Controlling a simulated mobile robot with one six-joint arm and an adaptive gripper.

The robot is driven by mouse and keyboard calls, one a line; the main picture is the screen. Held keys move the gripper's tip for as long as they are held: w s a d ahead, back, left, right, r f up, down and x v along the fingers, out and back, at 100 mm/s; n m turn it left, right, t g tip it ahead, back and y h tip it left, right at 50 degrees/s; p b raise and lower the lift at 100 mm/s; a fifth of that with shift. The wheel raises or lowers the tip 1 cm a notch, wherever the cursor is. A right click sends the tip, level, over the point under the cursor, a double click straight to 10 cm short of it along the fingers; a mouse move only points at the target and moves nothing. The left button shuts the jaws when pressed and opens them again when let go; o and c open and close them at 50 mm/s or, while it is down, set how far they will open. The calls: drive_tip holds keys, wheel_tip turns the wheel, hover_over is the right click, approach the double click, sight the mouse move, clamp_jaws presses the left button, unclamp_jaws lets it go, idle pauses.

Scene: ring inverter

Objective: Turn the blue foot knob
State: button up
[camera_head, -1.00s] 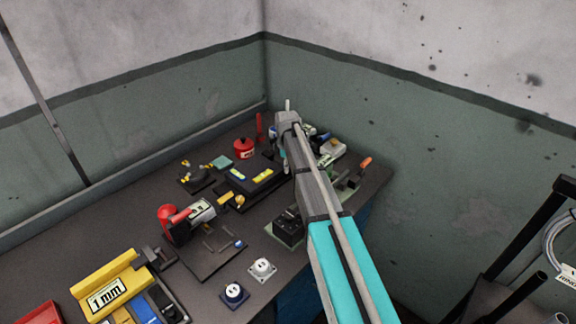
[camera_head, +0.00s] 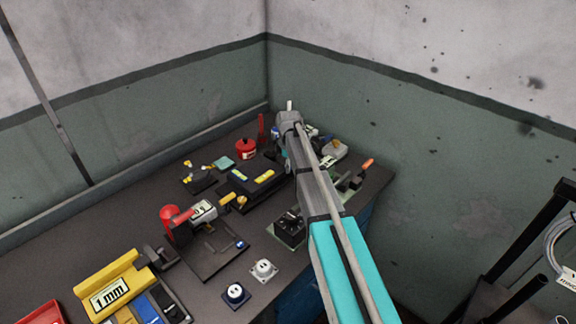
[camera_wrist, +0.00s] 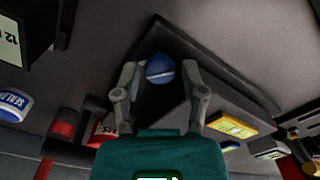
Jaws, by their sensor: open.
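In the wrist view, the blue knob (camera_wrist: 160,68) is round with a pale line across its face. It sits at the end of a dark device (camera_wrist: 222,88) that bears a yellow label. My gripper (camera_wrist: 160,72) is open, with one finger to the left and one to the right of the knob. I cannot tell whether either finger touches it. In the head view, the dark device (camera_head: 240,194) shows with yellow labels, left of my arm. My arm hides the gripper fingers and this knob there.
In the wrist view, a blue and white labelled item (camera_wrist: 14,103) and red containers (camera_wrist: 103,130) stand near the gripper. In the head view, a red can (camera_head: 246,149) stands behind the device and a red clamp (camera_head: 172,217) in front.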

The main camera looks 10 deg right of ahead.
wheel_tip(320, 180, up, 5)
drive_tip(key=p, duration=0.4)
wheel_tip(320, 180, up, 2)
drive_tip(key=m+p, duration=0.2)
drive_tip(key=m, duration=0.2)
drive_tip(key=shift+m, duration=0.4)
wheel_tip(320, 180, up, 6)
drive_tip(key=m+p, duration=0.6)
drive_tip(key=m, duration=0.7)
drive_tip(key=shift+a+m+p, duration=0.15)
drive_tip(key=shift+m+p, duration=0.2)
drive_tip(key=shift+m, duration=0.05)
drive_tip(key=shift+f, duration=0.1)
wheel_tip(320, 180, down, 14)
drive_tip(key=b, duration=1.4)
drive_tip(key=shift+r, duration=0.25)
